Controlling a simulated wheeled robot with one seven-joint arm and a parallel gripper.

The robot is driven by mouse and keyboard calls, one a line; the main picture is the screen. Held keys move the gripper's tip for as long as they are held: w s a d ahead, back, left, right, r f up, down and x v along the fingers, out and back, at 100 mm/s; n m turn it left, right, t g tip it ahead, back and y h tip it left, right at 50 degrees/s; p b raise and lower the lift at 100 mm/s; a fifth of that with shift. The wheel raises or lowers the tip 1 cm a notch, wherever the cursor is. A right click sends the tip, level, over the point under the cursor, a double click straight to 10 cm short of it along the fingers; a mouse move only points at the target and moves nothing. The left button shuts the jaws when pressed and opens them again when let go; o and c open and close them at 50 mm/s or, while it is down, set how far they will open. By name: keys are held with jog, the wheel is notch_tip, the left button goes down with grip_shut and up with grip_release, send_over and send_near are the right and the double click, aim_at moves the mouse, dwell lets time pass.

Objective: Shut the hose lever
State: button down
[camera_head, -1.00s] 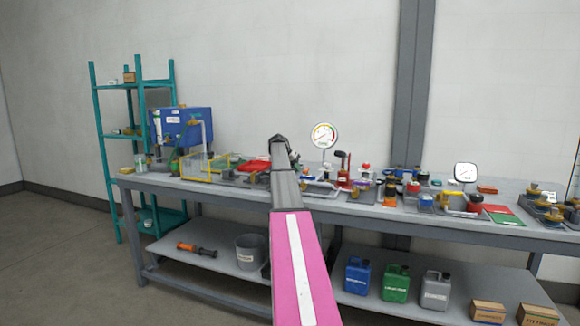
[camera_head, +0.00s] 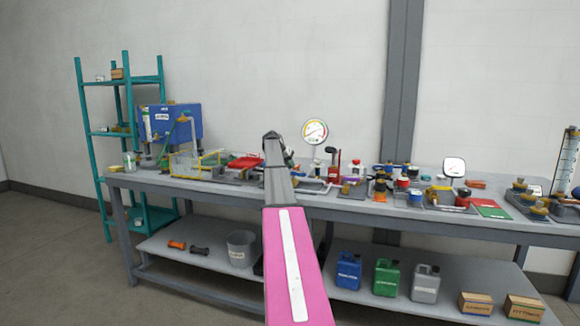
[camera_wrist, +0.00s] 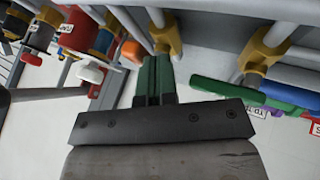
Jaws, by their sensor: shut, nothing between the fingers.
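My gripper (camera_head: 272,137) is at the end of my pink and grey arm, over the middle of the bench in the head view. In the wrist view its dark green fingers (camera_wrist: 153,82) are shut together, with nothing between them. A green lever-like bar (camera_wrist: 225,93) with a white tag lies right of the fingers, apart from them in the picture. A blue bar (camera_wrist: 291,95) is beside it. Yellow-brown fittings (camera_wrist: 262,52) on grey pipes stand beyond. I cannot tell which part is the hose lever; in the head view my arm hides part of the bench behind it.
The grey bench (camera_head: 350,208) is crowded with valves and fittings. A round gauge (camera_head: 315,131) rises behind my gripper, and another gauge (camera_head: 454,167) stands at right. In the wrist view, a red cylinder (camera_wrist: 82,35) and white knob (camera_wrist: 88,72) are at left.

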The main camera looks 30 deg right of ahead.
aim_at(297, 167)
jog(key=shift+s+n, duration=0.2)
jog(key=shift+n, duration=0.1)
jog(key=s+n+t, duration=0.1)
jog(key=n+t, duration=0.1)
jog(key=n, duration=0.1)
jog(key=shift+s+d+t, duration=0.2)
jog(key=shift+s+t, duration=0.1)
jog(key=shift+s, duration=0.05)
jog(key=n+t, duration=0.1)
jog(key=s+d+n, duration=0.1)
jog(key=n, duration=0.1)
jog(key=n+t+y, duration=0.1)
jog(key=shift+s+d+n+t, duration=0.2)
jog(key=shift+s+n+t, duration=0.05)
jog(key=shift+n+t, duration=0.05)
jog(key=n, duration=0.1)
jog(key=d+n+t+y, duration=0.1)
jog(key=shift+s+n, duration=0.3)
jog(key=shift+n, duration=0.1)
jog(key=n, duration=0.1)
jog(key=d+n+t+y, duration=0.1)
jog(key=n+y, duration=0.1)
jog(key=shift+s+d+n+t, duration=0.2)
jog(key=shift+d+n+t, duration=0.05)
jog(key=shift+n+t, duration=0.05)
jog(key=shift+w, duration=0.2)
jog(key=shift+w, duration=0.6)
